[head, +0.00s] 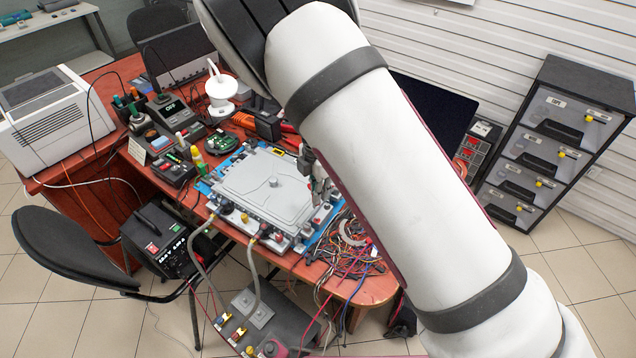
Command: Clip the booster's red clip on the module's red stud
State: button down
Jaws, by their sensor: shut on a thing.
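The module (262,188) is a flat light-grey housing on a blue mat (204,188) on the red-brown desk. Small red, dark and yellow fittings line its front edge; I cannot single out the red stud. My gripper (318,188) is low beside the module's right end, partly hidden by my white arm. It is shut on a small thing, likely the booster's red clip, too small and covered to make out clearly.
Two grey hoses run from the module's front to a grey unit (255,315) below. Loose coloured wires (345,250) lie at the desk's right front. A white printer (52,118), soldering gear and a circuit board (222,143) fill the left and back. A black chair (65,245) stands left.

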notch_tip(320, 180, down, 3)
jog(key=shift+w+f+b, duration=0.15)
jog(key=shift+b, duration=0.7)
jog(key=shift+f, duration=0.75)
jog(key=shift+f+p, duration=0.35)
jog(key=shift+f, duration=0.45)
dwell(1.3)
jog(key=c, duration=1.2)
grip_release()
jog(key=shift+r+p, duration=1.7)
jog(key=shift+r, duration=2.8)
